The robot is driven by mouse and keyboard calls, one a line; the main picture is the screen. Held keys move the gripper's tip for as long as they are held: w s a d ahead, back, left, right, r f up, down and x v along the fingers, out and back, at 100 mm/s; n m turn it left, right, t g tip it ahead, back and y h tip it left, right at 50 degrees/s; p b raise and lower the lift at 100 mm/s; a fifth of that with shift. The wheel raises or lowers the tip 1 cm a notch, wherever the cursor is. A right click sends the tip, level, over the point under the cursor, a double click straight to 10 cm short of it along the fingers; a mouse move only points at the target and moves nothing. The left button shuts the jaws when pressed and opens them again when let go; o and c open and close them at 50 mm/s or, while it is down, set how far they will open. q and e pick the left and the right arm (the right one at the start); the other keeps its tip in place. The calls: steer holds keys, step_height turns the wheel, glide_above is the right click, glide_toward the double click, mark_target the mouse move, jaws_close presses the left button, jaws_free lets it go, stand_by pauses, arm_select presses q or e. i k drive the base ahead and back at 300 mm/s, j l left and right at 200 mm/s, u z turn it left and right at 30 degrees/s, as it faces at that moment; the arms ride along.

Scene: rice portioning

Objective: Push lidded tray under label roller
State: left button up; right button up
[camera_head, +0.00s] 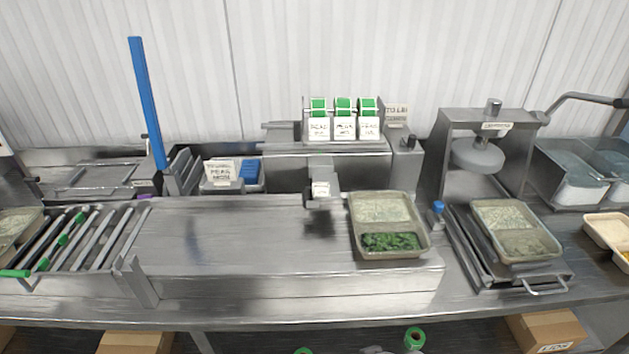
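A two-compartment tray (356,228) sits flat at the right end of the steel bench top. It holds pale rice at the back and green vegetables at the front. A clear lid on it cannot be made out for certain. The label head (321,188), a small metal block with a white label, projects over the bench just left of the tray. Any roller under it is hidden. The tray is apart from the space below the head. Neither of my grippers is in view.
Label rolls (343,107) stand behind the label head. A second tray (554,248) sits on the press's sliding plate (491,280) at right. A roller conveyor (85,240) lies at left. A tall blue post (147,100) stands behind. The bench top (230,235) left of the head is clear.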

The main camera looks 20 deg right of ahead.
mark_target(387, 223)
steer(key=l+z, duration=0.15)
steer(key=z, duration=0.3)
steer(key=k+l+z, duration=0.1)
steer(key=z, duration=0.4)
steer(key=i+l, duration=0.1)
steer(key=l, duration=0.4)
steer(key=i+l, duration=0.1)
steer(key=l, duration=0.4)
